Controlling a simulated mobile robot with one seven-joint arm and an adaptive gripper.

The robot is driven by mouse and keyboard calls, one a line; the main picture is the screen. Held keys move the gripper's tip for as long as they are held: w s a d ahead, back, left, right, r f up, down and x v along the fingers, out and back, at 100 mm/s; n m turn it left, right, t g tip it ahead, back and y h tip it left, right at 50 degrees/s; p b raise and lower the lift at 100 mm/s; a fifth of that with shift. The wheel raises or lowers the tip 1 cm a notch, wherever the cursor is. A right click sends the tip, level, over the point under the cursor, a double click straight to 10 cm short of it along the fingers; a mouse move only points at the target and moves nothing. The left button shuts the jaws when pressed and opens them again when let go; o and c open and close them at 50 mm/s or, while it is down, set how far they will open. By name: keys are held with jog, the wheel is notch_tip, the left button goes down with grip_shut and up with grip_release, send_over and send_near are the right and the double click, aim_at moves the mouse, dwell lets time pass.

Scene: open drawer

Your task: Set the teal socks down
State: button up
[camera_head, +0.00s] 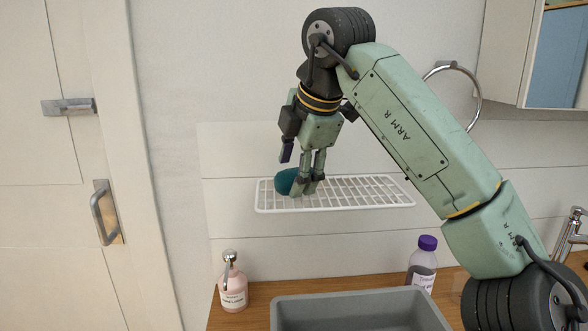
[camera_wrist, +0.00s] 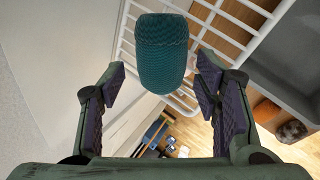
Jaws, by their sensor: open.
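The teal socks (camera_head: 286,181) are a rounded bundle at the left part of a white wire shelf (camera_head: 367,203) on the wall. In the wrist view the socks (camera_wrist: 162,52) lie on the wires of the shelf (camera_wrist: 245,22). My gripper (camera_head: 308,188) points down at the shelf, beside the socks, and covers their right side in the head view. In the wrist view my gripper (camera_wrist: 162,85) has its fingers apart, one on each side of the socks' near end, with visible gaps to them.
Below the shelf is a wooden counter (camera_head: 259,296) with a grey basin (camera_head: 350,301), a pink pump bottle (camera_head: 232,283) and a purple-capped bottle (camera_head: 422,264). A towel ring (camera_head: 479,98) and a cabinet (camera_head: 510,60) are on the right. The shelf's right part is bare.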

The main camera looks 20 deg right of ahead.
jog(key=p+v, duration=0.2)
jog(key=v, duration=0.9)
dwell(1.1)
